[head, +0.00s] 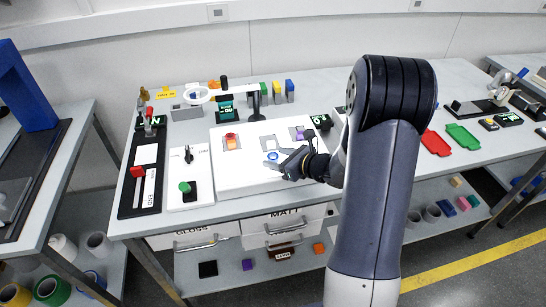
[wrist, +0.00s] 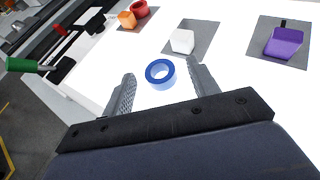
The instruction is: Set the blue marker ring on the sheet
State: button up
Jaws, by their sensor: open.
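The blue marker ring (wrist: 160,74) stands on the bright white panel (head: 222,175), with its open top facing up. In the head view the ring (head: 273,155) shows near the panel's front, just left of my gripper. My gripper (wrist: 161,71) is open, with one finger on each side of the ring. Gaps show between ring and fingers, and nothing is held. Grey square sheets lie on the panel beyond: one bears a white block (wrist: 182,41), one (wrist: 262,38) a purple piece (wrist: 285,42), and one orange and red pieces (wrist: 127,19).
A green-knobbed lever (head: 185,187) and a red-handled slide (head: 137,172) stand left of the panel. A magnifier arm (head: 235,88) and several coloured blocks are behind it.

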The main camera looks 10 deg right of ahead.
aim_at(274, 160)
jog(key=c, duration=1.1)
jog(key=shift+c, duration=0.2)
jog(key=r, duration=0.2)
jog(key=r+m+h, duration=0.1)
jog(key=r, duration=0.2)
jog(key=a+r+t+h, duration=0.1)
jog(key=r, duration=0.2)
jog(key=shift+a+m, duration=0.1)
jog(key=shift+m, duration=0.3)
jog(key=shift+s+f+m+t+h, duration=0.15)
jog(key=shift+s+f+m+h, duration=0.15)
jog(key=shift+f, duration=0.25)
jog(key=shift+s+f+m+t+h, duration=0.15)
jog(key=shift+f+m+h, duration=0.2)
jog(key=shift+f, duration=0.2)
jog(key=shift+s+f+m+t+h, duration=0.1)
jog(key=shift+s+f+m+h, duration=0.2)
jog(key=shift+f, duration=0.25)
